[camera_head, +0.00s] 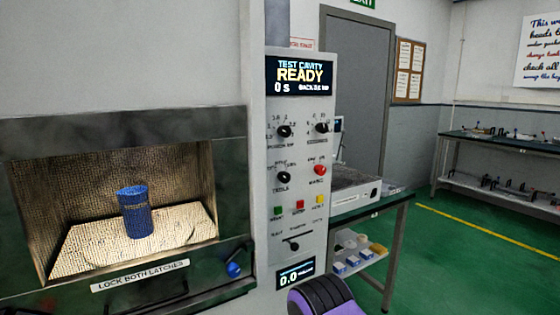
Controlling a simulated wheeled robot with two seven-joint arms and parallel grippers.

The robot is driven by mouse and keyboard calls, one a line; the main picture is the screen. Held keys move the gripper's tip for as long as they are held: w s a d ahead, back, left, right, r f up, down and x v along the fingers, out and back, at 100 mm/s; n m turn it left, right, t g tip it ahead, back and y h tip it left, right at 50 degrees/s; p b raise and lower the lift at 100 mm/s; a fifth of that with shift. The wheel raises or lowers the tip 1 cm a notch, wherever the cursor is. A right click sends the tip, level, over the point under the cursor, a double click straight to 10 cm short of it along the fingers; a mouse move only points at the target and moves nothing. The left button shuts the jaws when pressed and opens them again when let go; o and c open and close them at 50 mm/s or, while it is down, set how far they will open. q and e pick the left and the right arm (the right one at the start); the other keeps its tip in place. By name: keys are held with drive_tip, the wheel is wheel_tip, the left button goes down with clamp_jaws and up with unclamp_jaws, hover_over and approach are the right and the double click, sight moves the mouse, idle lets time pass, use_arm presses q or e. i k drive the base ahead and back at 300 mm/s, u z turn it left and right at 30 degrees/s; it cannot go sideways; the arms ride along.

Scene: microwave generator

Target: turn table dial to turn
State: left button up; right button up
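The control panel (298,150) stands upright in the middle of the view, right of the test cavity. The table dial (283,177) appears to be the lower left black knob, below the power dial (284,131); its small label is hard to read. Its exact pointer setting is too small to tell. A purple and black rounded part, probably of my own arm, shows at the bottom edge below the panel, apart from the dial. No fingertips of either gripper are visible.
The seconds dial (321,127) and a red button (320,169) are close by, with small coloured buttons and a black lever (291,243) below. The display (299,76) reads READY. A blue cup (135,212) stands in the cavity. A bench (372,207) stands right.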

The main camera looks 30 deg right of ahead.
sight(284, 177)
drive_tip(key=k, duration=1.05)
drive_tip(key=z, duration=1.1)
drive_tip(key=i, duration=1.2)
drive_tip(key=z, duration=0.05)
